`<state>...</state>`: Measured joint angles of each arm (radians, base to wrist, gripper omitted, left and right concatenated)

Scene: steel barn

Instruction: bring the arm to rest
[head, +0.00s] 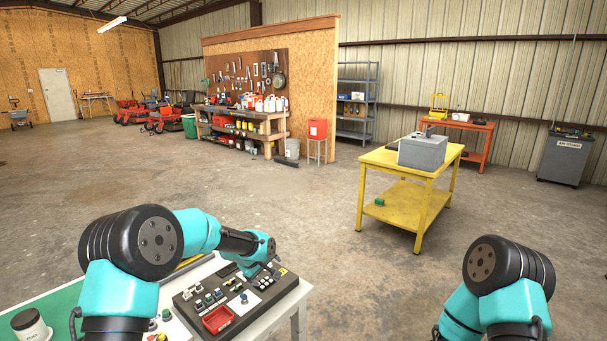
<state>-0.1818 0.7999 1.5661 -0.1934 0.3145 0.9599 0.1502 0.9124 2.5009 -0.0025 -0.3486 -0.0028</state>
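My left arm reaches in from the left, with teal links and dark joints. Its wrist bends down over the far part of a black control panel (187,308). My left gripper (258,277) is small and dark against the panel, so I cannot tell whether it is open or shut, or whether it touches the panel. My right arm shows only as a teal and black bent joint at the lower right. Its gripper is outside the picture.
The panel, with several buttons and a red tray (217,319), lies on a white table (285,305). A white tub (30,325) stands on green matting at the left. A yellow table (435,178) with a grey box (422,151) stands beyond open concrete floor.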

